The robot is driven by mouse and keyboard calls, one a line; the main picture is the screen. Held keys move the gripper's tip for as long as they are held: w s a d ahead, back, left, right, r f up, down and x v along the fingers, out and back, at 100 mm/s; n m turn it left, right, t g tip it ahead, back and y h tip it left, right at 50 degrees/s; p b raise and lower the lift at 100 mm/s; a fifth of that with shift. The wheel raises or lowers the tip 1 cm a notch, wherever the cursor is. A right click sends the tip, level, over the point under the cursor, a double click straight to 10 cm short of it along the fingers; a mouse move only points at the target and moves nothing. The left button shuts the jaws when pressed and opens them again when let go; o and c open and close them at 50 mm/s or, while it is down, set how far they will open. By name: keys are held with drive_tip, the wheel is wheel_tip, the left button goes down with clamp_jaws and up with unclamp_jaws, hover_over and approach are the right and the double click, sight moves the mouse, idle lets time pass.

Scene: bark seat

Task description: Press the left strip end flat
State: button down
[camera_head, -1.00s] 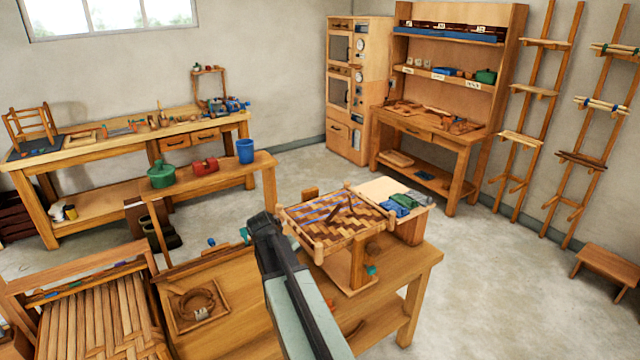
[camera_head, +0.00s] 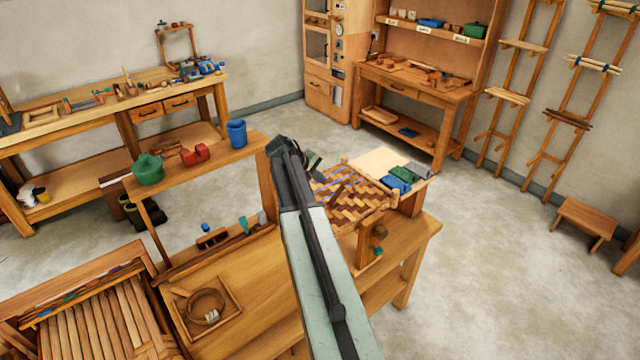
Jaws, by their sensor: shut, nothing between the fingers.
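The woven bark seat (camera_head: 372,206) is a small wooden frame with brown and tan herringbone weave and some purple strips. It stands on the workbench, right of my arm. A dark piece (camera_head: 338,190) lies or stands on the weave. My gripper (camera_head: 279,146) is dark and shut, with nothing seen in it. In the picture it lies beyond the seat's left edge; its height above the bench is unclear. My arm hides the left side of the seat, so I cannot make out the left strip end.
A pale board with blue and green cloths (camera_head: 398,184) sits behind the seat. A wooden rack (camera_head: 215,163) bearing a green pot, a red item and a blue cup (camera_head: 236,133) stands at left. A tray with a coil (camera_head: 206,307) lies on the bench.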

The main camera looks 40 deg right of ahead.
sight(339, 191)
drive_tip(key=b+x, duration=0.5)
drive_tip(key=x, duration=0.4)
drive_tip(key=shift+s+f+b, duration=0.15)
drive_tip(key=shift+s+b, duration=0.05)
drive_tip(key=shift+b, duration=0.2)
drive_tip(key=shift+s+d+f+b, duration=0.1)
drive_tip(key=shift+d+f+b, duration=0.2)
drive_tip(key=shift+d, duration=0.2)
